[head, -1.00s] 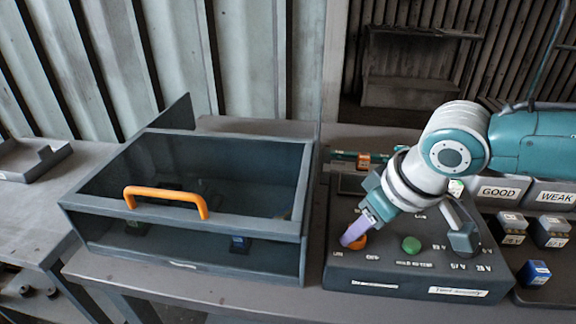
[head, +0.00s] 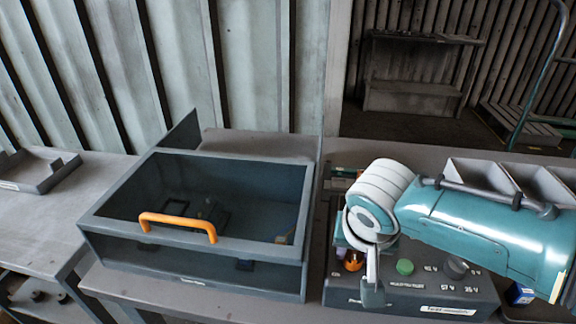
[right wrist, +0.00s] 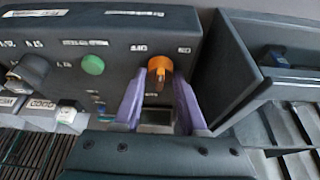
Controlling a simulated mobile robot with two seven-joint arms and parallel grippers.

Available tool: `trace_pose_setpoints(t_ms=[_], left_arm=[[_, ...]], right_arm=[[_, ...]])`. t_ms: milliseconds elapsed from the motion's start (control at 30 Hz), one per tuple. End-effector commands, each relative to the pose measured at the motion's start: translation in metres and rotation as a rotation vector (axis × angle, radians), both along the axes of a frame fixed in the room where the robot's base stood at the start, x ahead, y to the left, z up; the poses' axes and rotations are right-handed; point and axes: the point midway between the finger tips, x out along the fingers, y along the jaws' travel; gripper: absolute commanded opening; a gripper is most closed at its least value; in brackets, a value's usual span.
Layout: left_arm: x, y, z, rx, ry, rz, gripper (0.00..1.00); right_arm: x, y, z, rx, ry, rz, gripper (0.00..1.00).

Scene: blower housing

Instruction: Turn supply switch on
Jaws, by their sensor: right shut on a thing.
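The control panel (head: 420,289) is a dark box with a sloped, labelled top on the bench, right of the glass-topped bin. Its orange supply switch knob (head: 354,263) is at the panel's left end, partly hidden by my right wrist. In the right wrist view the knob (right wrist: 160,70) sits between the purple fingertips of my right gripper (right wrist: 159,84), which is shut on it. The knob's ridge looks roughly in line with the fingers; I cannot read which label it points to. My left gripper is not in view.
A green button (head: 405,267) and a dark rotary knob (head: 456,267) are on the same panel. The bin (head: 190,250) with an orange handle (head: 178,225) stands close on the left. Grey trays (head: 490,170) and a blue block (head: 521,294) are at right, beside my forearm.

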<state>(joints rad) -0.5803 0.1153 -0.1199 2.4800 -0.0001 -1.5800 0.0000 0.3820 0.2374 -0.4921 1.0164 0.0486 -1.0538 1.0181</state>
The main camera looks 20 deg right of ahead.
Motion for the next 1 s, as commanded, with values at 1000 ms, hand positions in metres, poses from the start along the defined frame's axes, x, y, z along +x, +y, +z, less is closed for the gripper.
trace_pose_setpoints(t_ms=[1000], left_arm=[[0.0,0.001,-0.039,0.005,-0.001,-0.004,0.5]], right_arm=[[0.004,0.002,-0.001,-0.001,-0.001,-0.726,0.0]])
